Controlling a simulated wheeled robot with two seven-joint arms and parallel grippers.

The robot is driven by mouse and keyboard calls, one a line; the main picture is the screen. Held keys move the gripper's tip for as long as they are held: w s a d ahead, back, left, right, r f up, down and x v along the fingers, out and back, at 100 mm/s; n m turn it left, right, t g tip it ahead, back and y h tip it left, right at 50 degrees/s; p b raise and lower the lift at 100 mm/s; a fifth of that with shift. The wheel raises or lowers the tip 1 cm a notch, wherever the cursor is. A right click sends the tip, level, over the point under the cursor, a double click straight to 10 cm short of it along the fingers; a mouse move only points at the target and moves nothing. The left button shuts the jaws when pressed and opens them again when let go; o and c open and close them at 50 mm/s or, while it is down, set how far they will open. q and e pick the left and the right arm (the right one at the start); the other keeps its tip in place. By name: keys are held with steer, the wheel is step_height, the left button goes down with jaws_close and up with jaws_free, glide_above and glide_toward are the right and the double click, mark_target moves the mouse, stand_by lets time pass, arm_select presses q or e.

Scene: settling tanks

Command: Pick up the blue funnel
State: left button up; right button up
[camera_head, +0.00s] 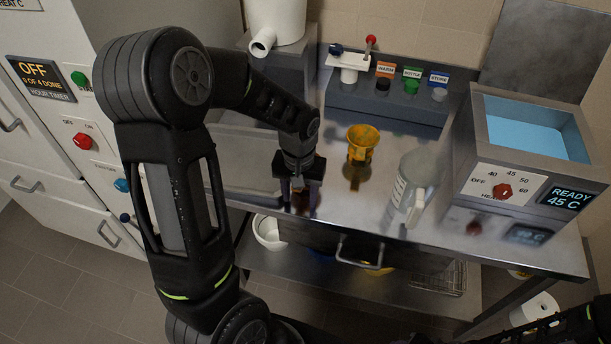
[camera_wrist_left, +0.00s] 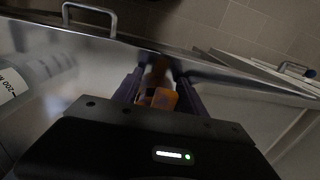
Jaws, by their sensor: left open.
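No blue funnel shows clearly in either view. A bit of something blue (camera_head: 320,256) is partly visible on the lower shelf, too covered to identify. A yellow-orange funnel-like cup (camera_head: 362,144) stands on the steel counter, to the right of my left gripper. My left gripper (camera_head: 300,200) points down over the counter near its front edge, with its jaws open. In the left wrist view a small orange thing (camera_wrist_left: 162,98) shows between the fingers (camera_wrist_left: 158,78); I cannot tell whether they touch it. My right gripper is not visible.
A clear jug (camera_head: 412,190) stands right of the yellow-orange cup on the counter (camera_head: 350,215). A water bath (camera_head: 535,125) reading 45 C is at the right. Labelled holders (camera_head: 395,100) line the back. A white bowl (camera_head: 268,232) is on the lower shelf.

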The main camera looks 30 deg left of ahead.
arm_select(q)
jaws_close()
stand_by(0.5)
